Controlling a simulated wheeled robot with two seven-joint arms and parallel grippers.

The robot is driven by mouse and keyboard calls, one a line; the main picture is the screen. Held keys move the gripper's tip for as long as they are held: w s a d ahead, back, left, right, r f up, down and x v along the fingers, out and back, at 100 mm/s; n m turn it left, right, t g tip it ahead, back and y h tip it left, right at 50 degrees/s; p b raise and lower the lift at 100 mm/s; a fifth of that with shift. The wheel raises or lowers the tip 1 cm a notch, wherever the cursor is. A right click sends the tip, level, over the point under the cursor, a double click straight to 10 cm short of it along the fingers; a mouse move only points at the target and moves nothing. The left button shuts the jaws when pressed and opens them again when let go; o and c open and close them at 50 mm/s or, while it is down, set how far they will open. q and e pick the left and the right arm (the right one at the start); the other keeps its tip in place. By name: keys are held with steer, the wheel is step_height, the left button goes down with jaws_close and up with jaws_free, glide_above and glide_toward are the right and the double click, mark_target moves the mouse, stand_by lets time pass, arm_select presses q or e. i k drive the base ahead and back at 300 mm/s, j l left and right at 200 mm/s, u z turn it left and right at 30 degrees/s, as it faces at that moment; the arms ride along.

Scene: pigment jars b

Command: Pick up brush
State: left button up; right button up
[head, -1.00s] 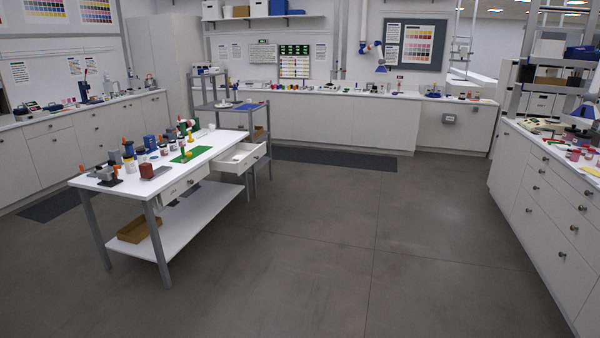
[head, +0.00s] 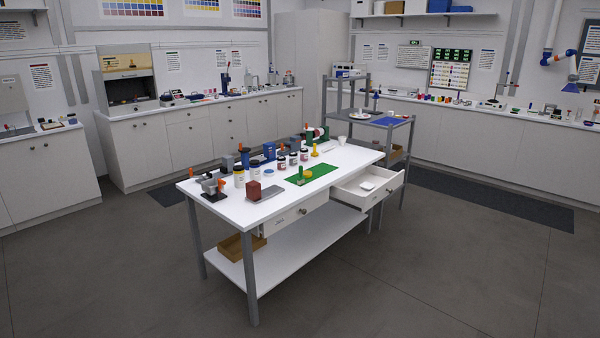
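I cannot make out a brush for certain in the head view; things at this distance are too small to tell. The white work table (head: 345,160) stands in the middle with jars and tools on it. A green mat (head: 311,175) lies on it with a small yellow and green item (head: 304,176) on top. A row of white and dark jars (head: 239,176) stands along the table's far side. A drawer (head: 372,190) at the table's right end is pulled open with a small white item in it. Neither of my grippers is in view.
A brown-red block (head: 254,191) is on the table near a grey plate. A brown tray (head: 236,247) sits on the lower shelf. A grey shelf rack (head: 403,150) stands behind the table's right end. Counters line the walls. The floor (head: 450,270) in front and at right is clear.

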mark_target(300, 179)
steer(key=i, duration=2.05)
steer(key=l+z, duration=0.05)
steer(key=l, duration=0.05)
